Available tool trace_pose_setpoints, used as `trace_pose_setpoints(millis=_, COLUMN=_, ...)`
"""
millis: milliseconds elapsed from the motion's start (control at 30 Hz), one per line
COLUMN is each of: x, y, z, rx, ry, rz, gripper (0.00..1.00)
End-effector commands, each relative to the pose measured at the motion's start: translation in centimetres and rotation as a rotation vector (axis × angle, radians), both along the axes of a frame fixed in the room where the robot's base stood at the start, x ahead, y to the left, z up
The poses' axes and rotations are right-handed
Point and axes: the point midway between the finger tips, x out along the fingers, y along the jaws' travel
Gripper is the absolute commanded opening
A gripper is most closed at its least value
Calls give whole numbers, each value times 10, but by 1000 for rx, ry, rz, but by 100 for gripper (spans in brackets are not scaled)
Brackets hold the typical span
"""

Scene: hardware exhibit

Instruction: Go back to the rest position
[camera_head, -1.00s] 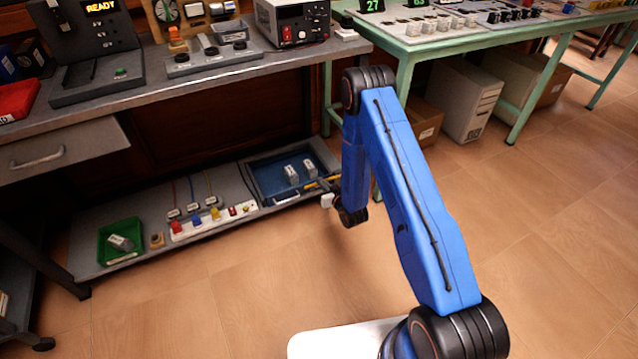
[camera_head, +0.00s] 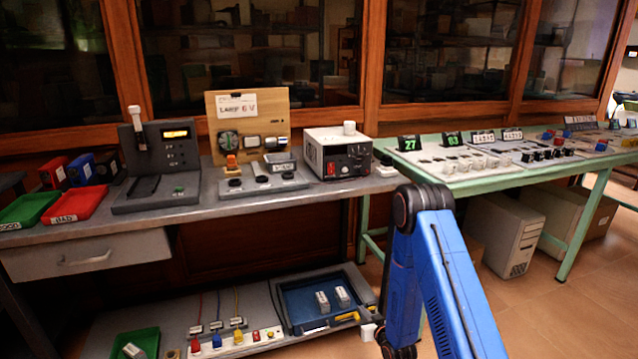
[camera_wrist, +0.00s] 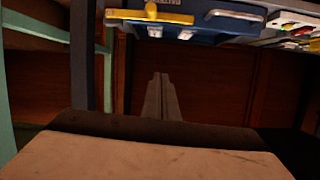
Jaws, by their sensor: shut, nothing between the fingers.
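My blue arm rises at the lower right of the head view and bends down in front of the lower shelf. My gripper (camera_wrist: 162,95) shows in the wrist view with its two grey fingers together and nothing between them. It is apart from the blue tray (camera_wrist: 228,35), which shows at the top of that view. In the head view the wrist end is low by the right end of the shelf, and the fingers cannot be made out there.
A grey workbench (camera_head: 330,193) carries a power supply (camera_head: 338,153), a lamp board and a red tray (camera_head: 78,203). The lower shelf (camera_head: 262,312) holds a blue tray and a green tray (camera_head: 137,343). A green-framed table (camera_head: 574,225) stands right. Floor is open at far right.

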Motion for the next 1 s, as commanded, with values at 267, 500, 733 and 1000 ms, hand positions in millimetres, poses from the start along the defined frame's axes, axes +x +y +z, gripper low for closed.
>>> trace_pose_setpoints(millis=267, x=13, y=-14, z=68, rx=-60, ry=67, rz=-27, gripper=0)
trace_pose_setpoints(millis=500, x=10, y=-28, z=123, rx=-104, ry=133, rz=-54, gripper=0)
trace_pose_setpoints(millis=733, x=-3, y=-43, z=175, rx=-139, ry=197, rz=-84, gripper=0)
trace_pose_setpoints(millis=1000, x=-32, y=-60, z=233, rx=-170, ry=274, rz=-119, gripper=0)
